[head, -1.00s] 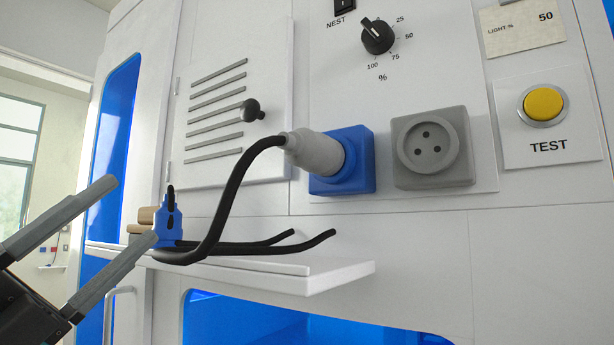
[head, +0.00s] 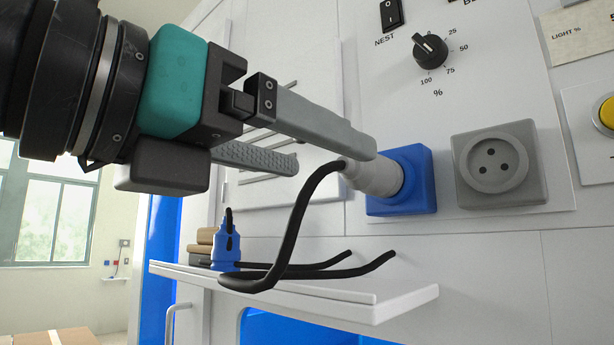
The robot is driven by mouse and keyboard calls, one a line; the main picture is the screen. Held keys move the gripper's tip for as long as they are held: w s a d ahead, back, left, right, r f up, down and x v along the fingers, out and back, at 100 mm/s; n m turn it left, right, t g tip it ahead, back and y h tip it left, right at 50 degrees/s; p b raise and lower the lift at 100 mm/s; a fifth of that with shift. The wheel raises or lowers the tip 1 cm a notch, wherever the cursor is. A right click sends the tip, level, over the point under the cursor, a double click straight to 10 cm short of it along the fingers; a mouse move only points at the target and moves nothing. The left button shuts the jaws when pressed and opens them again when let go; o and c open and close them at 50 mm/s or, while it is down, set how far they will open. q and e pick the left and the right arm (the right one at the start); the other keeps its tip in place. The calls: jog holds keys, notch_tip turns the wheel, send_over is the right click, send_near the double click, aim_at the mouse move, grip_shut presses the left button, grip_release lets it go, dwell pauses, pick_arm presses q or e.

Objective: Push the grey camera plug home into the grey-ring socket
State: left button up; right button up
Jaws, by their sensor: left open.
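The grey camera plug (head: 376,180) sits in the blue socket (head: 415,185), with its black cable (head: 298,215) looping down to the shelf. My right gripper is not in view.
A blue plug (head: 226,246) stands on the white shelf (head: 360,302) beside brown blocks (head: 201,246). Above are a dial (head: 430,50) and a NEST switch (head: 391,15). A yellow TEST button (head: 606,113) is at the right edge.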

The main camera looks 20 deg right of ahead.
aim_at(342, 161)
pick_arm(q)
jog(key=shift+w+d+p, duration=0.25)
jog(key=shift+d+p, duration=0.15)
jog(key=shift+d, duration=0.25)
jog(key=p+x, duration=0.1)
jog(key=x, duration=0.2)
jog(key=shift+w+d+r+p, duration=0.1)
jog(key=shift+d+r+p, duration=0.05)
jog(key=shift+d+p, duration=0.2)
jog(key=shift+f+b+x, duration=0.2)
jog(key=shift+b+x, duration=0.2)
jog(key=shift+x, duration=1.55)
jog(key=shift+b, duration=0.3)
jog(key=shift+b, duration=0.55)
